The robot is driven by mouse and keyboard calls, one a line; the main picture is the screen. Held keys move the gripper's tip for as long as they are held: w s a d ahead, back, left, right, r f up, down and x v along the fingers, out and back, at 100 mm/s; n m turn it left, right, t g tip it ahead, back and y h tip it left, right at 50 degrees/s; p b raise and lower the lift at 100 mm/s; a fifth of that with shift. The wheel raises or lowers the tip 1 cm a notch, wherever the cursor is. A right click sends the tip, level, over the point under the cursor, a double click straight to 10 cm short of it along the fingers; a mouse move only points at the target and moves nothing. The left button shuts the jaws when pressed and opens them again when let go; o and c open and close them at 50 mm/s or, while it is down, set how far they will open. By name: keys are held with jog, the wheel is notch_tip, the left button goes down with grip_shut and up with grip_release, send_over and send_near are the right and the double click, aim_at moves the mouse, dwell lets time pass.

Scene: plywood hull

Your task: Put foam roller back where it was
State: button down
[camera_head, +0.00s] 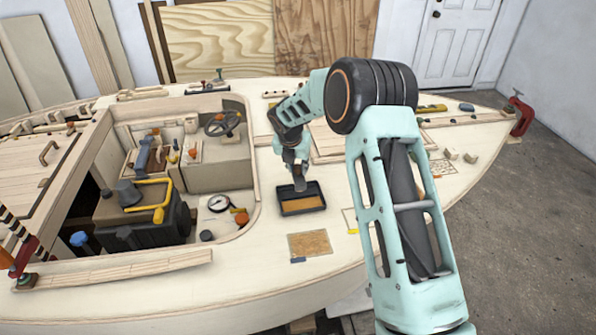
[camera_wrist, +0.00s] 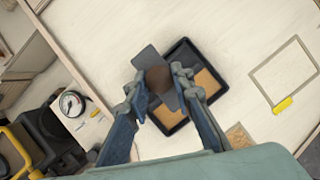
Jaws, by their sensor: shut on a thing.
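My gripper (camera_head: 298,158) is shut on a dark grey piece, taken to be the foam roller (camera_head: 299,184). In the wrist view the foam roller (camera_wrist: 148,60) shows as a grey shape with a brown round part, between the two fingers of my gripper (camera_wrist: 158,82). It is over a black tray (camera_head: 303,212) with a tan bottom, which also shows in the wrist view (camera_wrist: 210,64). The fingers hide part of the roller.
A tan sheet (camera_head: 310,243) lies on the deck in front of the tray. Left of the tray is the open cockpit with a round gauge (camera_head: 219,203), a yellow-handled black case (camera_head: 150,228) and a steering wheel (camera_head: 222,124).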

jog(key=shift+f, duration=0.95)
jog(key=shift+f, duration=0.1)
jog(key=shift+f, duration=0.3)
jog(key=c, duration=1.7)
grip_release()
jog(key=shift+r, duration=0.65)
jog(key=v, duration=1.1)
jog(key=shift+s+r+b, duration=0.2)
jog(key=shift+b, duration=0.15)
